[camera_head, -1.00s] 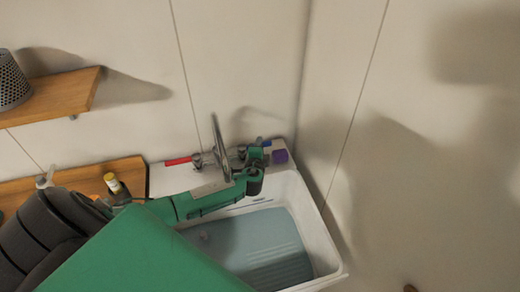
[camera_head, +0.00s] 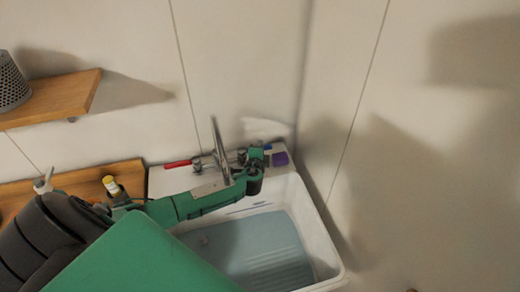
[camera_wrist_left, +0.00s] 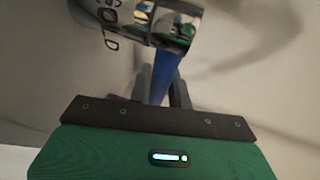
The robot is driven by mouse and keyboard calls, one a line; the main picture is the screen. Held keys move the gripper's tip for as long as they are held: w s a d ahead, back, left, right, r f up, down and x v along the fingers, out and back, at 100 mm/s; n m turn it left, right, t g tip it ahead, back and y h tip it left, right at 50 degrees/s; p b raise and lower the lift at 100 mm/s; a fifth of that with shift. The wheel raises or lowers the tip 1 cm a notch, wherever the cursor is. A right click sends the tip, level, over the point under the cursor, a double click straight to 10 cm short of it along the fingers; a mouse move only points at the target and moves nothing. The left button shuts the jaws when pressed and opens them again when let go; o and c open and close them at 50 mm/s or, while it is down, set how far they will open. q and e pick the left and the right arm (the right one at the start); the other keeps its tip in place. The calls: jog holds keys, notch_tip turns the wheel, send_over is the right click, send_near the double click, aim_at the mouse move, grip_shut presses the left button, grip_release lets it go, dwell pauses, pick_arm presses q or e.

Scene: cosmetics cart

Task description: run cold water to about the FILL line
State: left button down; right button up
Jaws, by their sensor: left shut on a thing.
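A white sink (camera_head: 329,250) stands in the corner with a chrome tap (camera_head: 221,152) on its back ledge. The tap has a red lever (camera_head: 178,164) on the left and a blue lever (camera_head: 267,146) on the right. My left gripper (camera_head: 259,152) is at the blue lever. In the left wrist view the blue lever (camera_wrist_left: 165,75) runs down between the fingers, which are shut on it, below a chrome part lettered COLD, seen upside down. A thin dark line (camera_head: 250,206) marks the sink's inner back wall. I cannot make out a stream. My right gripper is out of view.
The sink's interior looks pale blue with ridges (camera_head: 280,257) at the right; I cannot tell a water level. A purple block (camera_head: 279,159) sits on the ledge by the gripper. A wooden counter (camera_head: 75,182) with a yellow-capped bottle (camera_head: 111,186) lies left. A shelf (camera_head: 60,97) hangs above.

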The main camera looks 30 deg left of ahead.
pick_arm(q)
jog(key=h, duration=0.1)
jog(key=m+h+b, duration=0.1)
jog(key=s+m+t+h+b, duration=0.1)
jog(key=shift+s+d+f, duration=0.1)
jog(key=shift+d+f, duration=0.15)
jog(key=shift+d, duration=0.15)
jog(key=shift+s+d+r+m+h+b, duration=0.2)
jog(key=shift+s+m+h+b, duration=0.1)
jog(key=shift+m+h, duration=0.3)
jog(key=shift+s+d+r+m+h+b, duration=0.15)
jog(key=shift+m+h+b, duration=0.15)
jog(key=shift+m+h, duration=0.3)
jog(key=shift+f, duration=0.1)
jog(key=c, duration=1.3)
grip_release()
